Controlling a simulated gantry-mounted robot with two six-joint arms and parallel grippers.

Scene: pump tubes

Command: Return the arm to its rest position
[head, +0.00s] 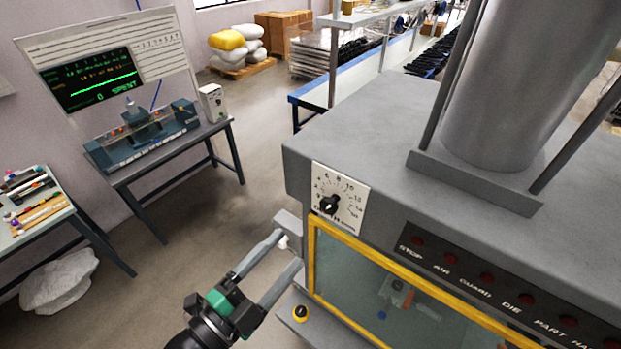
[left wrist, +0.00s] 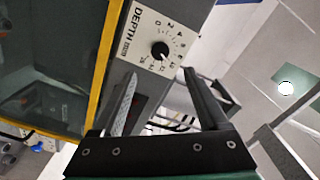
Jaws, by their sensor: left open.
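My left gripper (head: 285,255) is open, its two grey fingers spread at the left front corner of a grey machine (head: 350,140). In the head view its fingertips are close to the machine's yellow-framed window (head: 375,275); I cannot tell whether they touch it. In the left wrist view the open fingers (left wrist: 160,85) show with nothing held between them. A depth dial (left wrist: 160,50) with a black knob lies beyond the fingers there; it also shows in the head view (head: 330,204). My right gripper is not in view.
A row of red lamps (head: 486,279) runs above the window. A bench with a test device (head: 140,137) stands at the back left. Floor (head: 190,220) between the benches and machine is clear.

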